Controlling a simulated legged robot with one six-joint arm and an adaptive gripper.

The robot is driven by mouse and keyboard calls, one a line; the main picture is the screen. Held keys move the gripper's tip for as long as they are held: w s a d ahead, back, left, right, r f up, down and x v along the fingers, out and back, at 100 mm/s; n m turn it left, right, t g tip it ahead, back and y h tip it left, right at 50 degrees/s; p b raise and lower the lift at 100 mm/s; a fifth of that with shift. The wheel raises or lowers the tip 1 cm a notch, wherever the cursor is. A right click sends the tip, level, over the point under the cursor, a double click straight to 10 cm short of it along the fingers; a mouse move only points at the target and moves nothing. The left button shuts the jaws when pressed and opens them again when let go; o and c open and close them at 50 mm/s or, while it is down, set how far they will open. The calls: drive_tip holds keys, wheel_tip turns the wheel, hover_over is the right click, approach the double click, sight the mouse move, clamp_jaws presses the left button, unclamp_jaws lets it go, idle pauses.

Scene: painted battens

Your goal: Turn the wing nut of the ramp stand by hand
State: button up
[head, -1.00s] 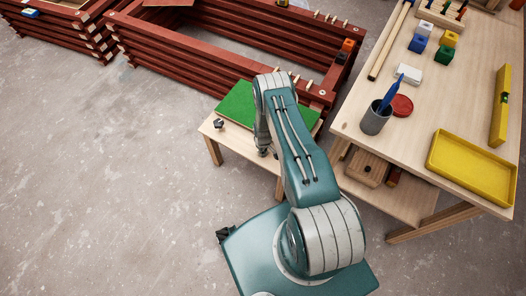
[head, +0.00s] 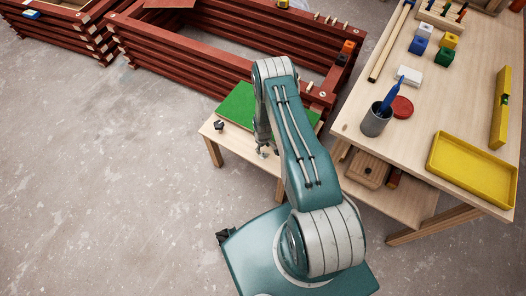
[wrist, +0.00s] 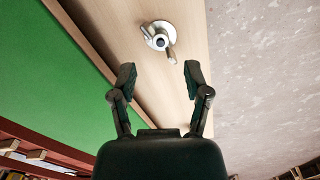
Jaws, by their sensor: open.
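The ramp stand (head: 204,130) is a low wooden bench with a green panel (head: 237,104) on top. Its wing nut (wrist: 158,40) is a silvery metal piece with a round base, a dark centre and a wing pointing down and right, on bare wood beside the green panel. My gripper (wrist: 160,74) is open and empty. Its two dark fingers are spread apart, and the nut appears beyond their tips, roughly centred between them, not touched by either. In the head view my gripper (head: 263,143) hangs over the stand's front edge, partly hidden by my arm.
A wooden workbench (head: 352,113) with a yellow tray (head: 472,170) and a grey cup (head: 376,121) stands to the right. A dark red timber frame (head: 190,66) stands behind. Floor at left is clear.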

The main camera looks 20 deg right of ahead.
wheel_tip(320, 180, up, 7)
idle(0.3)
idle(0.4)
wheel_tip(320, 180, up, 9)
hover_over(263, 154)
drive_tip(key=w, duration=0.3)
drive_tip(key=s+a+r+m+t, duration=0.1)
drive_tip(key=a+r+m+t, duration=0.2)
drive_tip(key=r, duration=2.4)
drive_tip(key=s+a+r+t, duration=0.1)
drive_tip(key=s+a+r, duration=0.2)
drive_tip(key=s+r, duration=0.7)
drive_tip(key=s+a+r+t, duration=0.1)
drive_tip(key=s+a+r, duration=0.3)
drive_tip(key=s+r, duration=0.6)
drive_tip(key=s, duration=0.5)
drive_tip(key=shift+s+m+t, duration=0.25)
drive_tip(key=shift+m+t, duration=0.05)
drive_tip(key=shift+m, duration=0.1)
